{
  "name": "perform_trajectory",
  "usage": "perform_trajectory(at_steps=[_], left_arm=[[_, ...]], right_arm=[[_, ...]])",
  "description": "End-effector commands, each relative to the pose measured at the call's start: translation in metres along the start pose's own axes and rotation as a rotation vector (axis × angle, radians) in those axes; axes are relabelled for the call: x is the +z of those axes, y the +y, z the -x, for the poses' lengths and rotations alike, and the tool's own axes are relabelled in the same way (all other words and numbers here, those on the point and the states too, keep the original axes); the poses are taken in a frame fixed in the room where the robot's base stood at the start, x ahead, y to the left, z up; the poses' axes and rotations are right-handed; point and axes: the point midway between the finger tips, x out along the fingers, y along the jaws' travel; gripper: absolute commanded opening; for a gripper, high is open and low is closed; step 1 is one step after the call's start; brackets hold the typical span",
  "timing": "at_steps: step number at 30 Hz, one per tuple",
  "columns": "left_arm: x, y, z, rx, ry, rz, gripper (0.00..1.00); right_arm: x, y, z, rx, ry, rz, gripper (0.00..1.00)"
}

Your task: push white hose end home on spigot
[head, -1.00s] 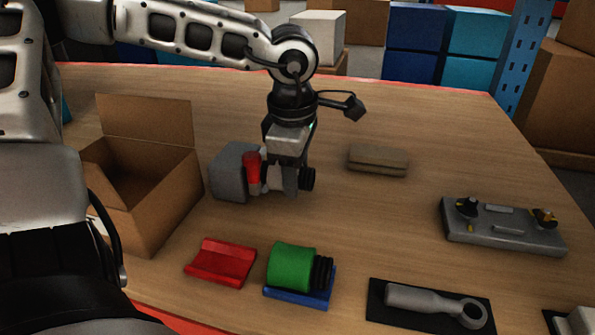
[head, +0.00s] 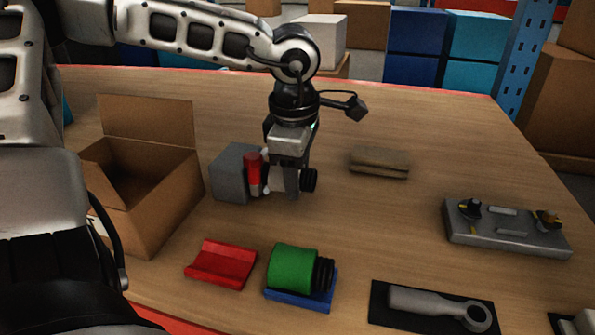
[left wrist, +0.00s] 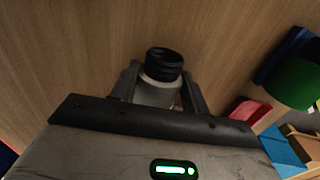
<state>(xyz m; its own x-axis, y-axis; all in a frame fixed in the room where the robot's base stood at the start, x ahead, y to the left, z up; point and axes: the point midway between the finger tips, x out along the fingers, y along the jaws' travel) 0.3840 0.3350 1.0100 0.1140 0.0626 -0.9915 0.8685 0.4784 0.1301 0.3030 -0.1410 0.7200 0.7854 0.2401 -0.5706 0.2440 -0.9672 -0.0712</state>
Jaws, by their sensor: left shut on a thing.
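My left gripper (head: 285,185) points down at the middle of the table, beside a grey block (head: 234,175). It is shut on a pale grey-white hose end with a black ribbed tip (head: 309,180). In the left wrist view the fingers grip the pale body (left wrist: 155,93), and the black ribbed tip (left wrist: 164,62) sticks out beyond them. A red upright part (head: 253,173) stands between the block and the gripper. The spigot is not clearly visible; the gripper and red part cover that side of the block, so I cannot tell how far the hose end is seated.
An open cardboard box (head: 150,215) stands at left. In front are an empty red cradle (head: 221,264) and a green piece (head: 291,268) on a blue cradle (head: 318,302).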

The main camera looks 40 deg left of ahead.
Motion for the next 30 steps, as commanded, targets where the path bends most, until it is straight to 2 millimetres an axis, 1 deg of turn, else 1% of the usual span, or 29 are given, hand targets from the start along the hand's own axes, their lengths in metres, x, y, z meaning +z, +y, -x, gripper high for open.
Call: perform_trajectory(at_steps=[24, 30], left_arm=[[-0.014, 0.0, 0.0, -0.001, 0.003, 0.0, 0.15], [-0.015, 0.0, 0.0, -0.001, 0.004, 0.0, 0.15]], right_arm=[[0.002, 0.0, 0.0, -0.001, -0.003, 0.003, 0.71], [0.002, 0.0, 0.0, -0.001, -0.003, 0.003, 0.71]])
